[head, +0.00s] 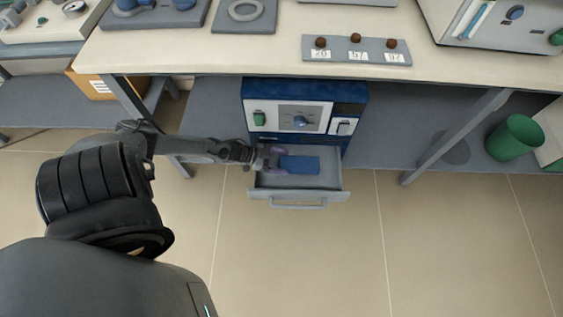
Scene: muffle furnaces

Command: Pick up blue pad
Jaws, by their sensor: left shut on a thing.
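The blue pad (300,164) is a flat blue rectangle at the open grey drawer (297,183) under the blue furnace unit. My left gripper (276,158) reaches in from the left, with purplish fingertips at the pad's left edge. It is shut on the pad. The pad appears over the inside of the drawer; I cannot tell whether it still touches the drawer floor. My right gripper is not in view.
The blue and white furnace unit (290,116) stands on the lower shelf, right behind the drawer. The table (240,58) overhangs it, with a strip of brown knobs (356,50) on top. A green bin (514,137) stands at right. The tiled floor in front is clear.

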